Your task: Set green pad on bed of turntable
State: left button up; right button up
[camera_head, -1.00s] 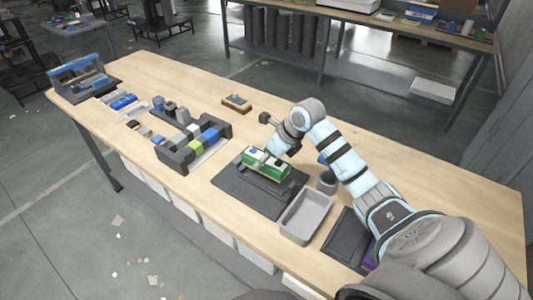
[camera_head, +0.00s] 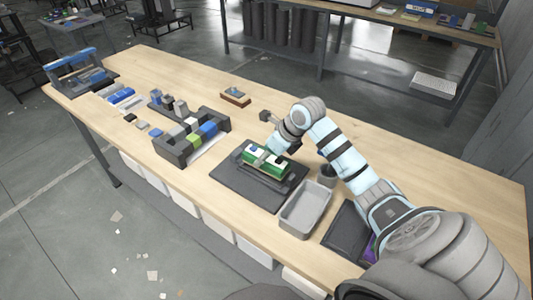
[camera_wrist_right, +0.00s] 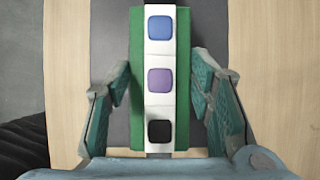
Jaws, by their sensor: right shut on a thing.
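The green pad (camera_head: 278,171) is a long green block with a white strip on top, and blue, purple and black squares show on that strip in the right wrist view (camera_wrist_right: 160,80). It sits over a grey fixture on a dark flat base (camera_head: 238,188), which looks like the turntable. Whether the pad rests on the bed or is slightly above it I cannot tell. My left gripper is not in view.
A grey open bin (camera_head: 306,210) stands right of the base, with a dark cup (camera_head: 326,176) behind it. A dark rack with coloured blocks (camera_head: 175,152) stands to the left. The wooden table (camera_head: 400,165) is free at the right back.

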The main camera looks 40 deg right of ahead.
jog(key=shift+f, duration=0.15)
jog(key=shift+f+b, duration=0.25)
jog(key=shift+b, duration=0.1)
jog(key=shift+f+b, duration=0.55)
dwell(1.1)
jog(key=o, duration=1.6)
jog(key=shift+a, duration=0.1)
jog(key=shift+c, duration=0.2)
jog(key=o, duration=0.3)
jog(key=shift+o, duration=0.2)
